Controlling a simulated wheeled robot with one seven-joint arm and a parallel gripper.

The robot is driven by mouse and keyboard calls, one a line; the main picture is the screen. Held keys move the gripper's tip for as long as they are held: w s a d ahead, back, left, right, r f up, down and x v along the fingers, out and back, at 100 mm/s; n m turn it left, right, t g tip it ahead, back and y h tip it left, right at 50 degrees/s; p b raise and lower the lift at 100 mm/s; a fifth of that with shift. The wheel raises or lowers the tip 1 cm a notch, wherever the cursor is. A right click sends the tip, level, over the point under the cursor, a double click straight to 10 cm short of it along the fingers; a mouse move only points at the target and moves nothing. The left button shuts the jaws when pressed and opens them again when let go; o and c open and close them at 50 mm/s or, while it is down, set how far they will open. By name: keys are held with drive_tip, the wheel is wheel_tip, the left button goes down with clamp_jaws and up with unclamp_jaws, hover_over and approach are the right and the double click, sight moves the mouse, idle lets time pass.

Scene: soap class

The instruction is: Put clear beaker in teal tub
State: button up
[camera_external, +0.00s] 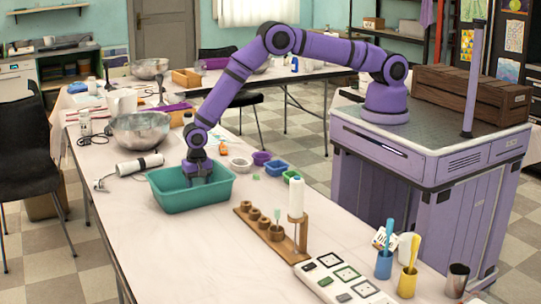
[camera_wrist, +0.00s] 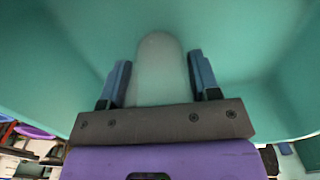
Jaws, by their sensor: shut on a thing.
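The teal tub (camera_external: 170,198) stands on the white table. My gripper (camera_external: 199,176) reaches down into the tub from above, its fingers partly hidden by the near rim. In the wrist view the gripper (camera_wrist: 160,85) is shut on the clear beaker (camera_wrist: 158,65), which looks pale and see-through between the two blue fingers. The teal walls and floor of the tub (camera_wrist: 60,60) surround the beaker in that view. I cannot tell whether the beaker touches the tub floor. In the external view I cannot make out the beaker.
A metal bowl (camera_external: 141,130) and a white cylinder with a cord (camera_external: 140,164) lie left of the tub. Small coloured cups (camera_external: 262,158) stand to its right. A wooden holder (camera_external: 270,233) with a white bottle (camera_external: 296,198) stands nearer. The table's front left is clear.

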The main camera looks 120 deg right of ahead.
drive_tip(key=o, duration=0.9)
drive_tip(key=shift+f, duration=0.1)
drive_tip(key=s+a+r+n+t, duration=0.1)
drive_tip(key=s+a+r+n, duration=0.15)
drive_tip(key=r, duration=1.45)
drive_tip(key=s+a+r+n, duration=0.2)
drive_tip(key=s+r, duration=0.2)
drive_tip(key=r, duration=1.2)
drive_tip(key=s+a+r+n+t, duration=0.2)
drive_tip(key=s+a+r+n, duration=0.15)
drive_tip(key=s+r, duration=0.9)
drive_tip(key=s+a+r+n, duration=0.25)
drive_tip(key=s+r, duration=0.25)
drive_tip(key=s, duration=0.3)
drive_tip(key=s+a+r+n, duration=0.1)
drive_tip(key=s+r+n, duration=0.25)
drive_tip(key=s, duration=0.45)
drive_tip(key=s+n, duration=0.1)
drive_tip(key=s, duration=0.4)
drive_tip(key=s+a+n+t, duration=0.1)
drive_tip(key=s, duration=0.5)
drive_tip(key=s+f+n+t, duration=0.1)
drive_tip(key=s+n, duration=0.1)
drive_tip(key=s, duration=0.4)
drive_tip(key=shift+a, duration=0.35)
